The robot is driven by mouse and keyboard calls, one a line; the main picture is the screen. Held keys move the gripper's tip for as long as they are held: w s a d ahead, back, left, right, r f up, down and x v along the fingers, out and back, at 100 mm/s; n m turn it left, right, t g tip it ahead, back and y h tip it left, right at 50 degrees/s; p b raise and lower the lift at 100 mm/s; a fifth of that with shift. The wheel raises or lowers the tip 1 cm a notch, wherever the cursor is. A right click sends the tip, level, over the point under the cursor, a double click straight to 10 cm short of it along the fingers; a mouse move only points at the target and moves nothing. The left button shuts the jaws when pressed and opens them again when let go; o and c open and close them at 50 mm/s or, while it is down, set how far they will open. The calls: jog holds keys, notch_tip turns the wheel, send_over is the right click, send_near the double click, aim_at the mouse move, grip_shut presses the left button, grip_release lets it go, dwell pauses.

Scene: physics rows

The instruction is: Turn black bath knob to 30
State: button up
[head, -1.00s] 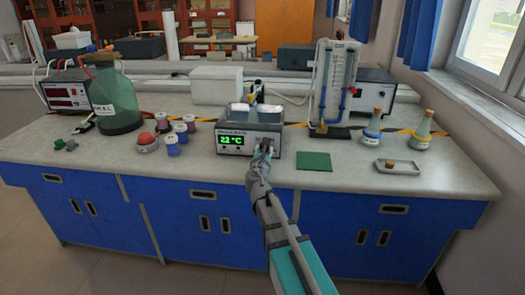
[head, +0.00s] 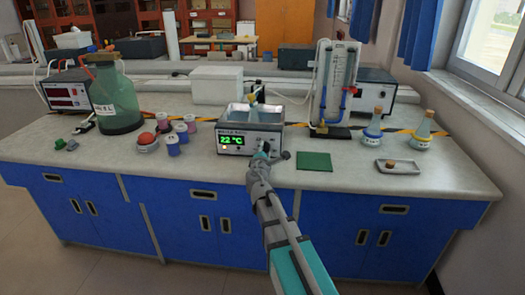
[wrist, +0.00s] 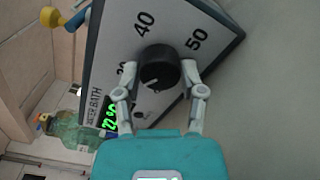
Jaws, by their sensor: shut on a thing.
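The water bath (head: 232,129) stands on the bench with a green display that reads about 22 °C. In the wrist view its front panel (wrist: 112,60) shows tilted, with the numbers 40 and 50 readable and another number partly hidden. The black knob (wrist: 160,64) sits on this panel, with a small pale mark near its lower edge. My gripper (wrist: 160,82) is shut on the knob, one finger on each side. In the head view my gripper (head: 264,152) is at the right of the bath's front and mostly hides the knob.
A green mat (head: 314,161) lies right of the bath, with a small tray (head: 398,168) and two flasks (head: 373,127) beyond. Several small jars (head: 172,146) and a large green bottle (head: 117,100) stand to the left. The bench front is mostly clear.

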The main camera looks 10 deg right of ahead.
jog(key=shift+w+a+m, duration=0.1)
jog(key=shift+w+m, duration=0.05)
jog(key=shift+m, duration=1.75)
jog(key=o, duration=1.1)
jog(key=shift+o, duration=0.2)
jog(key=shift+s, duration=0.3)
jog(key=v, duration=1.1)
jog(key=shift+s, duration=0.25)
